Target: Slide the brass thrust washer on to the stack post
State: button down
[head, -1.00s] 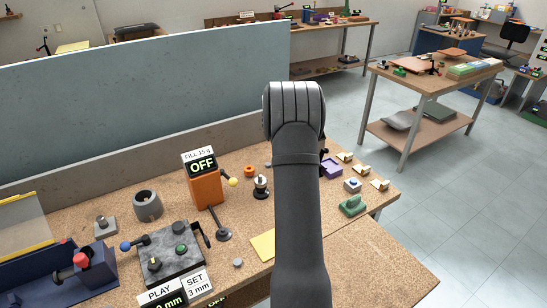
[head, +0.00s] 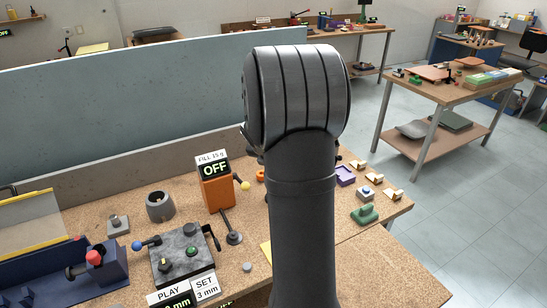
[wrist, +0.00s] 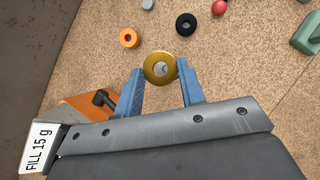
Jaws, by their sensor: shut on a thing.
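My gripper (wrist: 160,88) shows in the wrist view, its two blue fingers shut on the brass thrust washer (wrist: 149,74). The washer is a flat gold ring, held at the fingertips and facing the camera. A small pale grey, rounded thing shows through its hole. It may be the tip of the stack post, but I cannot tell whether it is inside the washer or below it. In the head view my arm hides the gripper, the washer and the post.
An orange ring (wrist: 129,38), a black ring (wrist: 186,24) and a red ball (wrist: 220,7) lie beyond the washer. The orange dispenser (head: 217,193), reading OFF, stands left of my arm. A grey collar (head: 160,207) and green block (head: 365,215) are on the bench.

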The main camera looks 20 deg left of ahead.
jog(key=shift+f, duration=2.9)
jog(key=shift+f, duration=0.15)
jog(key=shift+f, duration=1.5)
jog(key=c, duration=0.9)
grip_release()
jog(key=shift+o, duration=0.2)
jog(key=shift+r, duration=0.1)
jog(key=v, duration=1.7)
